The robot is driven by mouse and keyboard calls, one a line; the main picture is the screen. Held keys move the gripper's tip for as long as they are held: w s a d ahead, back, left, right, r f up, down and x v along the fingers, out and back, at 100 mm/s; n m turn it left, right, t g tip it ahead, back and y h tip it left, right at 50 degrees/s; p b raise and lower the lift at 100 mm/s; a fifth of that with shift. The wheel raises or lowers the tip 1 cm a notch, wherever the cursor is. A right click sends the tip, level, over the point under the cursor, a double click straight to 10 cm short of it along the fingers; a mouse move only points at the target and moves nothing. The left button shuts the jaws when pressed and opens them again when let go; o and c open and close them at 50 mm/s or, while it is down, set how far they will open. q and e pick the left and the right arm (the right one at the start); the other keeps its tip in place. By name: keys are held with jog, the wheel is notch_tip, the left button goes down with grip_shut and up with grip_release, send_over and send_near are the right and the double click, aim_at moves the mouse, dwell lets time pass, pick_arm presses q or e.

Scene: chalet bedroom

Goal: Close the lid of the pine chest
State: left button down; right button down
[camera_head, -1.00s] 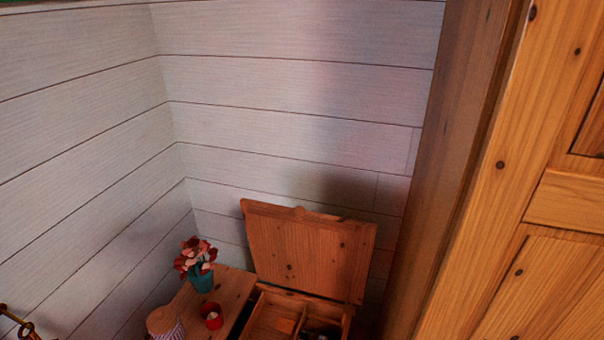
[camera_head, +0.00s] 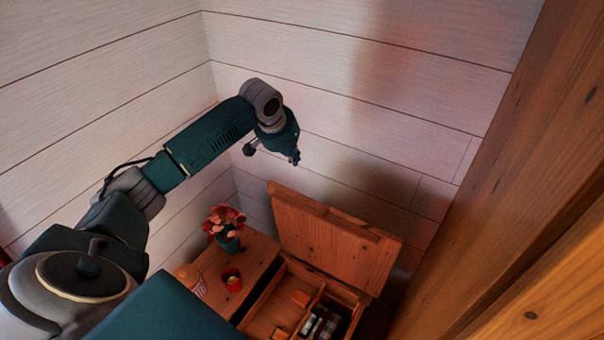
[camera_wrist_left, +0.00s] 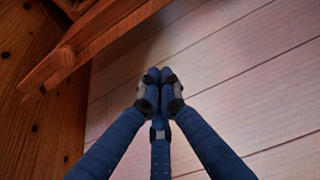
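The pine chest (camera_head: 259,304) stands low in the corner in the head view. Its lid (camera_head: 335,246) is open, tilted up and back towards the wall. My left gripper (camera_head: 294,157) is in the air above the lid, apart from it in the head view. In the left wrist view its fingers (camera_wrist_left: 155,76) are closed together with nothing between them. A reddish wooden edge (camera_wrist_left: 110,32) crosses the upper left of that view; I cannot tell whether it is the lid. My right gripper is not in view.
The chest holds an orange item (camera_head: 300,297) and several small dark items. Left of it, a wooden surface (camera_head: 249,251) bears a flower pot (camera_head: 229,242), a red cup (camera_head: 232,280) and a jar (camera_head: 190,280). White plank walls (camera_head: 400,90) stand behind; wooden furniture (camera_head: 500,200) is at right.

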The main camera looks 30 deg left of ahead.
pick_arm(q)
jog(key=p+x, duration=0.2)
jog(key=x, duration=0.7)
jog(key=s+p, duration=0.1)
jog(key=s, duration=0.1)
jog(key=s+f+p, duration=0.1)
jog(key=s+p, duration=0.1)
jog(key=shift+s+d, duration=0.1)
jog(key=shift+d, duration=0.15)
